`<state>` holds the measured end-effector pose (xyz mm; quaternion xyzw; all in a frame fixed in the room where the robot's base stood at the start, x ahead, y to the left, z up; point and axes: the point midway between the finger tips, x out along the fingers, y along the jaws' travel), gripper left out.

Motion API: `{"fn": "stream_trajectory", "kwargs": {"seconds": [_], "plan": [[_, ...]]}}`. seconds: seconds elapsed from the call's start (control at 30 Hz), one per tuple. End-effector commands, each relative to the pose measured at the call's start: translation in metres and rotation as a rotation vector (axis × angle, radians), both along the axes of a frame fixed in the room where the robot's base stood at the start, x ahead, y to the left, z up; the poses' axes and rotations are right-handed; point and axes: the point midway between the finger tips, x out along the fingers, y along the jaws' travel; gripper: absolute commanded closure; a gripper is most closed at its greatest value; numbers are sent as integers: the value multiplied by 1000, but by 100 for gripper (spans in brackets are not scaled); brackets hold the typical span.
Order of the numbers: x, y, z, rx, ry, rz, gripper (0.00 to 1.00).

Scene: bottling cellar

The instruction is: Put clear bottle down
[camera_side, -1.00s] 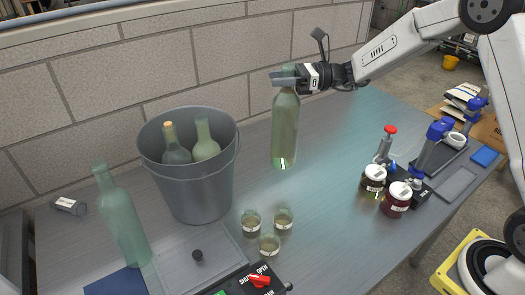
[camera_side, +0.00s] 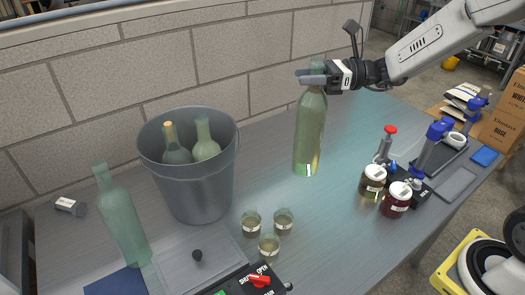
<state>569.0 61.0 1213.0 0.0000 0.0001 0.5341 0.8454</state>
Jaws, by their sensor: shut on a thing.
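The clear bottle (camera_side: 309,135) is pale green, see-through glass and hangs upright from my gripper (camera_side: 311,76). My gripper is shut on its neck, with the fingers level and reaching in from the right. The bottle's base is over the bare middle of the table (camera_side: 345,235), right of the bucket. I cannot tell whether the base touches the table or is just above it.
A grey bucket (camera_side: 190,185) holds two bottles. Another green bottle (camera_side: 124,220) stands at left. Several small glasses (camera_side: 284,221) stand in front. Jars (camera_side: 396,200) and a red-topped tool (camera_side: 385,145) are at right. A block wall (camera_side: 190,60) runs behind.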

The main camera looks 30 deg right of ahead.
Motion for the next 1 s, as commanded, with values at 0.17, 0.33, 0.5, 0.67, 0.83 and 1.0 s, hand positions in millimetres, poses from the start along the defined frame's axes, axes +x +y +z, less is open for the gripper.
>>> {"fn": "stream_trajectory", "kwargs": {"seconds": [0.17, 0.33, 0.5, 0.67, 0.83, 1.0], "plan": [[0, 0, 3, 3, -8, 0, 100], [0, 0, 3, 3, -8, 0, 100], [0, 0, 3, 3, -8, 0, 100], [1, 0, 3, 3, -8, -7, 100], [2, 0, 2, 3, -7, -46, 100], [6, -2, -2, 4, -6, -129, 100]]}}
